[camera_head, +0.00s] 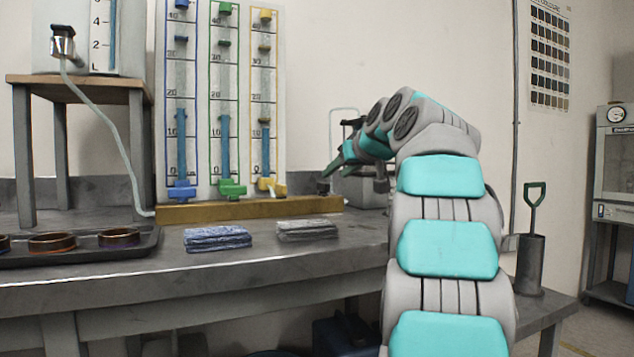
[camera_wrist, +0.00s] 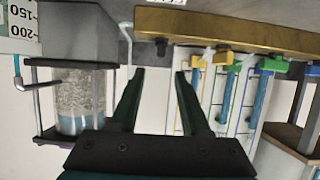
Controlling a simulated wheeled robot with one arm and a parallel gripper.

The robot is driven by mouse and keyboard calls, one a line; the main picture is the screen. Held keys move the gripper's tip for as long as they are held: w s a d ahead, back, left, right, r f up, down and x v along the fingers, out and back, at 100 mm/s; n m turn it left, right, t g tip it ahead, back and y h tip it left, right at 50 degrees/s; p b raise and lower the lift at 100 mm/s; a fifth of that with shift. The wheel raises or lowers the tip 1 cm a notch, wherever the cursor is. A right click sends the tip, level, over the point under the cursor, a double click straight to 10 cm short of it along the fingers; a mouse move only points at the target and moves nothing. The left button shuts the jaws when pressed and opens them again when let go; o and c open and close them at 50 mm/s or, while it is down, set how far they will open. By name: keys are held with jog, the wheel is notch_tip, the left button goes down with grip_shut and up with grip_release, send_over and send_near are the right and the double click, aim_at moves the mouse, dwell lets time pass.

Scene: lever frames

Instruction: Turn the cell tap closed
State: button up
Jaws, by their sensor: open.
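In the wrist view, which looks upside down, a clear cell (camera_wrist: 82,100) with grey grains and bluish water stands at the left against a grey block (camera_wrist: 75,32). A small blue lever (camera_wrist: 17,82) on a thin metal pipe (camera_wrist: 38,85) sits at the far left and looks like the cell tap. I cannot tell its setting. My gripper (camera_wrist: 160,74) is open and empty, its dark green fingers pointing between the cell and the tube board. In the head view, my gripper (camera_head: 334,167) is small above the bench, and my arm hides most of the cell.
Three tubes with blue (camera_head: 182,190), green (camera_head: 231,189) and yellow (camera_head: 268,185) taps stand on a wooden base (camera_head: 250,209). A tank (camera_head: 120,40) with a hose sits on a stool. Folded cloths (camera_head: 217,239) and a tray (camera_head: 90,256) lie in front. A graduated vessel (camera_wrist: 20,22) adjoins the cell.

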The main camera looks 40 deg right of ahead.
aim_at(323, 188)
jog(key=shift+x, duration=3.8)
grip_shut()
